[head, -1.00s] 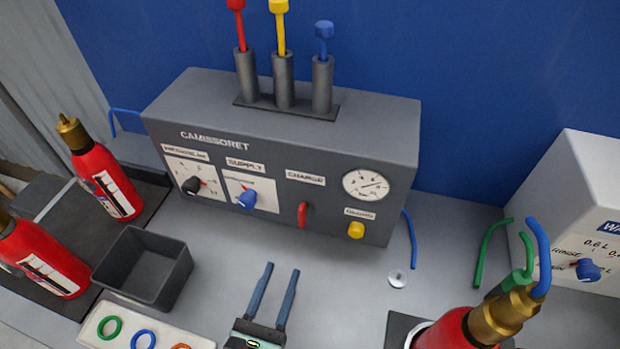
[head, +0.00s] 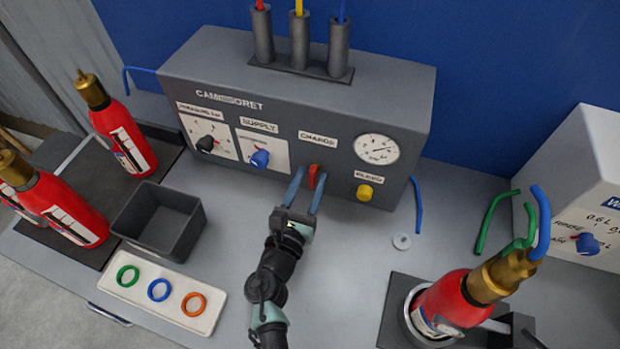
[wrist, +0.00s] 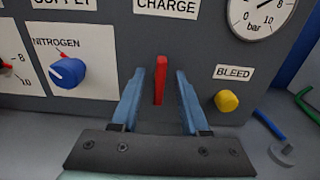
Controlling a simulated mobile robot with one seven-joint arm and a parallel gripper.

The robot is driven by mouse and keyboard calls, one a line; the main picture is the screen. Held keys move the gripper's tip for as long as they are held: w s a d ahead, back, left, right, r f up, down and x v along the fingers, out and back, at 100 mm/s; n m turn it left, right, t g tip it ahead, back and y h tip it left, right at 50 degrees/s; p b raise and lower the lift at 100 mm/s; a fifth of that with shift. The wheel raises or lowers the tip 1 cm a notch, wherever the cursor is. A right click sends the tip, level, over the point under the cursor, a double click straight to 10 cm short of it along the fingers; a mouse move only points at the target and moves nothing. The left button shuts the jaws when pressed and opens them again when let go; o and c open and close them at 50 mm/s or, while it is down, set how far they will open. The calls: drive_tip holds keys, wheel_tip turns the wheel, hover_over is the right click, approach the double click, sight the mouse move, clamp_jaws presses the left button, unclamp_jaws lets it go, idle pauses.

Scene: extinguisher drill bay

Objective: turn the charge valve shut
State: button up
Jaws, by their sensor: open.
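The charge valve (head: 313,175) is a red lever under the CHARGE label on the front of the grey panel box (head: 390,99). In the wrist view the red lever (wrist: 160,80) stands upright. My gripper (head: 306,180) is open, with one blue finger on each side of the lever. In the wrist view the gripper (wrist: 157,92) shows a gap between each finger and the lever. Whether the fingertips reach the panel face is hard to tell.
The yellow bleed knob (head: 364,191) is close to the right of my gripper, the blue supply knob (head: 260,158) to its left. A pressure gauge (head: 378,149) is above right. A grey bin (head: 160,222), a tray with rings (head: 206,321) and a red extinguisher (head: 445,302) stand on the bench.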

clamp_jaws()
idle(0.3)
drive_tip(key=shift+m+b, duration=0.3)
drive_tip(key=m+b, duration=0.3)
drive_tip(key=shift+d+f+m, duration=0.1)
drive_tip(key=shift+f+m, duration=0.1)
drive_tip(key=shift+m, duration=0.1)
drive_tip(key=m+b, duration=0.3)
drive_tip(key=m, duration=0.1)
drive_tip(key=shift+d, duration=0.1)
drive_tip(key=m+b, duration=0.4)
drive_tip(key=m, duration=0.1)
drive_tip(key=shift+d+f, duration=0.1)
drive_tip(key=shift+f, duration=0.1)
drive_tip(key=shift+m+b, duration=1.85)
drive_tip(key=shift+m, duration=0.45)
